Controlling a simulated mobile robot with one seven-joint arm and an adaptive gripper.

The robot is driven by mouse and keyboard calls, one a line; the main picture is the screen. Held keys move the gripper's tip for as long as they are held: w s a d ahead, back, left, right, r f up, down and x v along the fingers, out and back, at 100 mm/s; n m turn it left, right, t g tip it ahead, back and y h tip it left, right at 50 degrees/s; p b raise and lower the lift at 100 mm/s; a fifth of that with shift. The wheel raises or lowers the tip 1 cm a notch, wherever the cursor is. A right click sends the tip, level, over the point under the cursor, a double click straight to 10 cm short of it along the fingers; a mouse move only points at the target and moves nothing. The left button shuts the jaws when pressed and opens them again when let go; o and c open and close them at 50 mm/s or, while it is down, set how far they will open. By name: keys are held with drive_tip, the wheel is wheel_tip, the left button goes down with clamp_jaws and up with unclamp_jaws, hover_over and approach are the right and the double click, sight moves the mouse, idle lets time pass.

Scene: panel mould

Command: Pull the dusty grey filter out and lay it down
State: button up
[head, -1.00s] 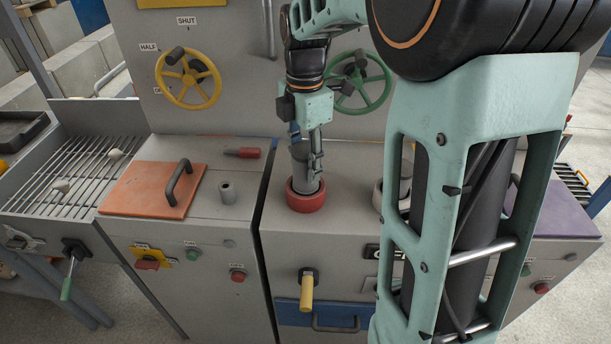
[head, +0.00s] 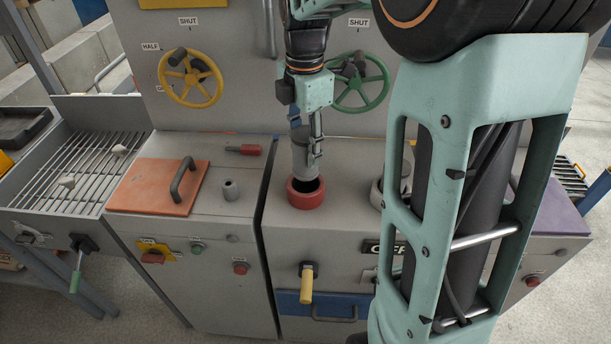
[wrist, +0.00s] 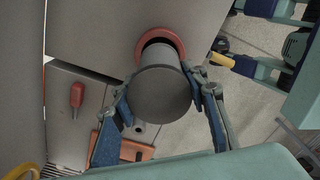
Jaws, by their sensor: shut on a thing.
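The grey filter (head: 305,162) is a cylinder held upright in my gripper (head: 306,140), above a red ring socket (head: 306,201). The dark opening of the socket shows in front of the filter's lower end. I cannot tell whether that end is clear of the rim. In the wrist view the filter's round grey end (wrist: 163,95) faces the camera, with my gripper's blue-padded fingers (wrist: 163,105) on both sides of it. The red ring (wrist: 160,40) shows behind it, with a dark gap.
An orange plate (head: 157,188) with a dark handle lies on the left cabinet. A slatted rack (head: 70,165) is at far left. A pale ring (head: 377,194) is partly hidden by my arm.

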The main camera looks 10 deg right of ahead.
sight(305, 134)
idle(0.3)
drive_tip(key=shift+r+p, duration=1.75)
drive_tip(key=shift+r, duration=0.3)
drive_tip(key=shift+f, duration=0.1)
